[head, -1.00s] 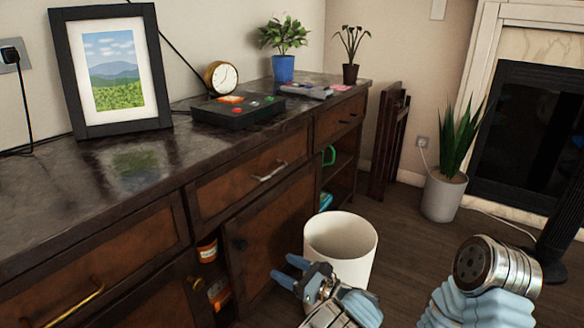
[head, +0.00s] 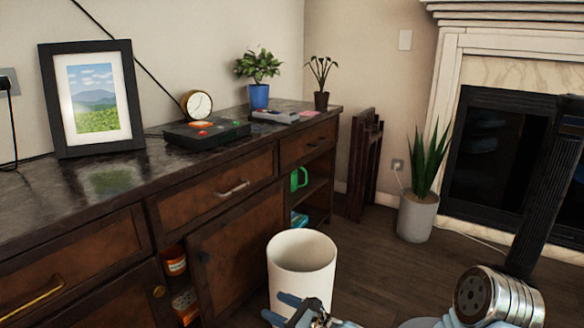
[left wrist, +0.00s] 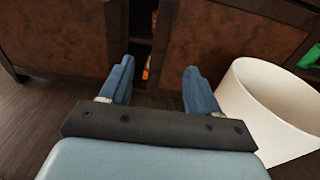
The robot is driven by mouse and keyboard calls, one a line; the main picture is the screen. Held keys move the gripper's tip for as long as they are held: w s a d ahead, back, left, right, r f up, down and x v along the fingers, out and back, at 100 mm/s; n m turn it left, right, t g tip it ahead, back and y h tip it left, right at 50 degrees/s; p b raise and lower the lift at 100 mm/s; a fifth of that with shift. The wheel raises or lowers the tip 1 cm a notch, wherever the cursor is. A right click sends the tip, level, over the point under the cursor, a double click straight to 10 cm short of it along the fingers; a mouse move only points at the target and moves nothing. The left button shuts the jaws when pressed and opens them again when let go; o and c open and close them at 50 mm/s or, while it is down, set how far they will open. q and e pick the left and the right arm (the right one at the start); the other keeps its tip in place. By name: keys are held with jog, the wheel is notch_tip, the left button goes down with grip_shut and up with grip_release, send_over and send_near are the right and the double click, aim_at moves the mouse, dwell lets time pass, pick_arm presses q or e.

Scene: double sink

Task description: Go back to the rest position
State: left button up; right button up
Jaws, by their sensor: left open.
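My left gripper (head: 298,312) shows at the bottom edge of the head view, partly cut off, in front of the white bin. In the left wrist view its two blue fingers (left wrist: 157,88) are apart with nothing between them. They point toward the lower front of the dark wooden cabinet (left wrist: 215,45). The right gripper is not clearly in view. A silver metal arm joint (head: 500,298) of mine shows at the lower right of the head view.
A white bin (head: 302,265) stands on the floor close to the left gripper; it also shows in the left wrist view (left wrist: 275,105). The cabinet (head: 235,240) runs along the left. A potted plant (head: 418,215) stands by the fireplace (head: 490,150). Floor between bin and plant is clear.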

pick_arm(q)
jog(key=s+a+f+n+g+h+p, duration=0.1)
jog(key=s+a+f+n+g+h, duration=0.2)
jog(key=s+a+f+g, duration=0.45)
jog(key=s+a+f+n+g+h+p, duration=0.1)
jog(key=s+a+f+n+g+h, duration=0.2)
jog(key=f, duration=0.7)
jog(key=s+d+r+n+t+h+p, duration=0.1)
jog(key=s+d+n+t+h+p, duration=0.1)
jog(key=s+n+h, duration=1)
jog(key=s+n+p, duration=0.1)
jog(key=s+n, duration=0.4)
jog(key=n, duration=0.3)
jog(key=shift+r+h+p, duration=0.15)
jog(key=shift+h+p, duration=0.25)
